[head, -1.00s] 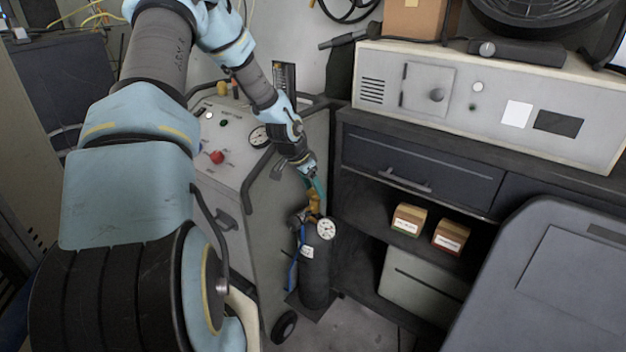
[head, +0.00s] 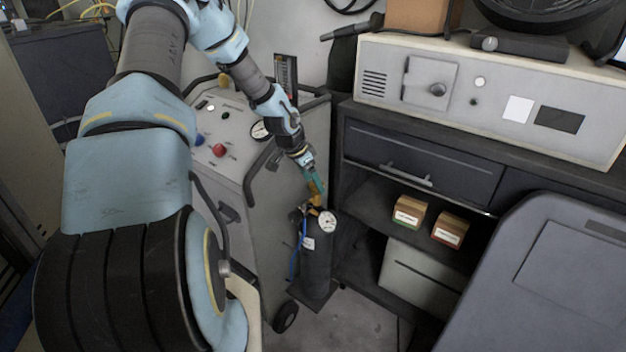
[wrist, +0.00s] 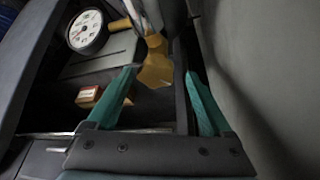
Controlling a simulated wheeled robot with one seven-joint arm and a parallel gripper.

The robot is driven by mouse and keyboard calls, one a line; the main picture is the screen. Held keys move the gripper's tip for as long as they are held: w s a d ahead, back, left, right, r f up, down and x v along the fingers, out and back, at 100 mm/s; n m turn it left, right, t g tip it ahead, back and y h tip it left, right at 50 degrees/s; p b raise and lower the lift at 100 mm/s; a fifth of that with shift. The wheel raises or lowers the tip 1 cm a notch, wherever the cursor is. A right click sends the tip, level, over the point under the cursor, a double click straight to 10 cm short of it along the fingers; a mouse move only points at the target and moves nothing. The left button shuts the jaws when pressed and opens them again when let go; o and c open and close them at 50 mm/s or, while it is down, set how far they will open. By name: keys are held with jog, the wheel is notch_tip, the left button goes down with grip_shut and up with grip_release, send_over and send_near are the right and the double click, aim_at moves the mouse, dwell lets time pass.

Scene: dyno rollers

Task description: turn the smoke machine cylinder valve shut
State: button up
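The black gas cylinder (head: 316,262) stands upright beside the grey machine cart, with a round white gauge (head: 327,221) at its top. Its brass valve (head: 315,200) sits just below my gripper (head: 316,184), which points down at it from above. In the wrist view, my gripper (wrist: 161,72) has its two green fingers spread apart. The brass valve (wrist: 155,65) shows between and just beyond the fingertips, nearer the left finger; I cannot tell whether they touch it. A dark bar runs between the fingers, and the gauge (wrist: 87,30) shows at upper left. The valve's top is partly hidden.
The grey cart (head: 225,165) with a red knob stands left of the cylinder. A dark shelf unit (head: 370,200) with small boxes (head: 409,212) is close on the right. A grey lid (head: 530,280) fills the lower right. Some bare floor (head: 350,325) shows in front.

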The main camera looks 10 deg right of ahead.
aim_at(313, 185)
jog(key=shift+o, duration=0.5)
jog(key=shift+d, duration=0.1)
jog(key=shift+r, duration=0.1)
notch_tip(313, 185, up, 10)
jog(key=b, duration=0.1)
jog(key=shift+b, duration=0.3)
